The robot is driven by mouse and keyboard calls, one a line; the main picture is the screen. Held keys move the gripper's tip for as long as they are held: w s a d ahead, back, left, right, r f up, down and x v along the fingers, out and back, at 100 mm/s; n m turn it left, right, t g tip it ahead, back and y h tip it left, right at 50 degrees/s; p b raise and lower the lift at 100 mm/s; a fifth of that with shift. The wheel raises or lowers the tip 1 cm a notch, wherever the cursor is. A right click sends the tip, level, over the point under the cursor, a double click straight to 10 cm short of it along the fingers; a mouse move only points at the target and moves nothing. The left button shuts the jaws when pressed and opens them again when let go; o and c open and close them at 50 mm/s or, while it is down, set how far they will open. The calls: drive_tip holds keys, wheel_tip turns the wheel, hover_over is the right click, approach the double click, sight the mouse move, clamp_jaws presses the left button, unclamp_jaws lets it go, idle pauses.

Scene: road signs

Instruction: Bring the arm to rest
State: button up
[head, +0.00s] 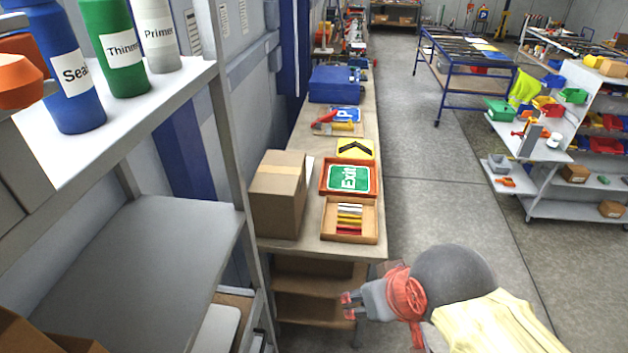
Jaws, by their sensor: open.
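My gripper (347,306) is in the lower middle of the head view, at the end of my arm. It points left, its small red fingertips stand apart, and nothing shows between them. It appears in front of the near end of the wooden workbench (367,243), over the bench's lower shelves in the picture. I cannot tell how far it is from them.
The bench holds a cardboard box (277,209), a tray of coloured strips (349,236), a green Exit sign (348,178) and a yellow chevron sign (355,149). A metal shelf with bottles (120,45) stands close at left. The floor (440,190) right of the bench is clear.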

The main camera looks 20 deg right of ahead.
wheel_tip(320, 180, down, 21)
drive_tip(key=b, duration=2)
drive_tip(key=shift+f+b, duration=0.15)
drive_tip(key=shift+b, duration=0.15)
